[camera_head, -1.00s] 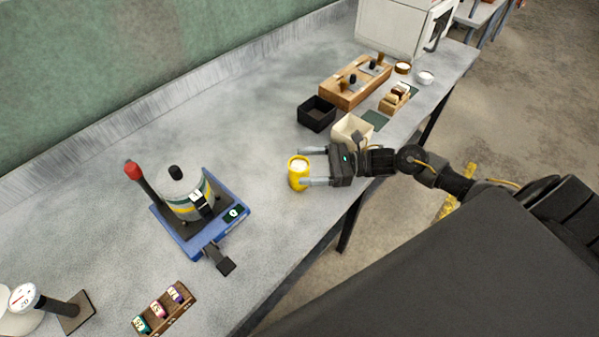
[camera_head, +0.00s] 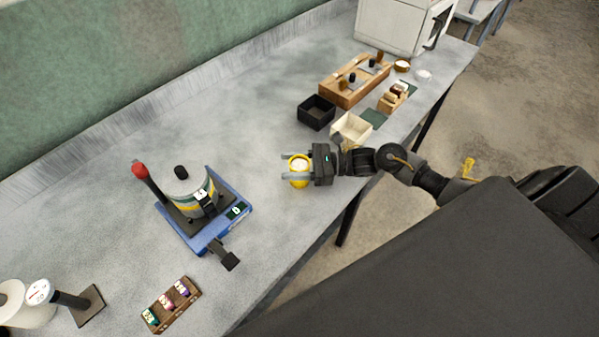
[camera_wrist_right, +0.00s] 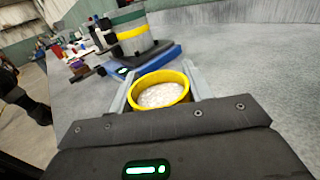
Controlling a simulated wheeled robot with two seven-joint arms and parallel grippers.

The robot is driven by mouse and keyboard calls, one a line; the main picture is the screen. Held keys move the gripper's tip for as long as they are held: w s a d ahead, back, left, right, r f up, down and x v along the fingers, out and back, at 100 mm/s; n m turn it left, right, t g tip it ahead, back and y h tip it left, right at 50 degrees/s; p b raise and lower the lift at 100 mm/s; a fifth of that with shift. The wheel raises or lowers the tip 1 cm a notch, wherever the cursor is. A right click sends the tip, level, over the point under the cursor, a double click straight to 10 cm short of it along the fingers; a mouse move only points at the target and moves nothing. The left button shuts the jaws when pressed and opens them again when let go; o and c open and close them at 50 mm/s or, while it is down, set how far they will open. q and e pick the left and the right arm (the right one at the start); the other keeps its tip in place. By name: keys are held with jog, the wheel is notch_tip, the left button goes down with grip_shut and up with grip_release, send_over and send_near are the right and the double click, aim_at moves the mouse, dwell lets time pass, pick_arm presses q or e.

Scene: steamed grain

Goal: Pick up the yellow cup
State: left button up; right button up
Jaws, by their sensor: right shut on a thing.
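The yellow cup (camera_head: 299,167) stands near the front edge of the grey bench, with pale grainy contents. In the right wrist view the cup (camera_wrist_right: 160,84) sits between the two grey fingers, its rim and contents facing the camera. My right gripper (camera_head: 297,168) reaches in from the right and is shut on the cup, one finger on each side. The cup looks upright; whether its base touches the bench is hidden. My left gripper is not in view.
A blue-based device with a steel pot (camera_head: 188,190) and red-knobbed lever stands left of the cup. A black box (camera_head: 316,112), a cream box (camera_head: 351,129) and a wooden rack (camera_head: 355,82) lie behind my right gripper. A small vial tray (camera_head: 171,305) is at front left. Bench between is clear.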

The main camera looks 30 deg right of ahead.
grip_shut()
jog(key=shift+r, duration=0.1)
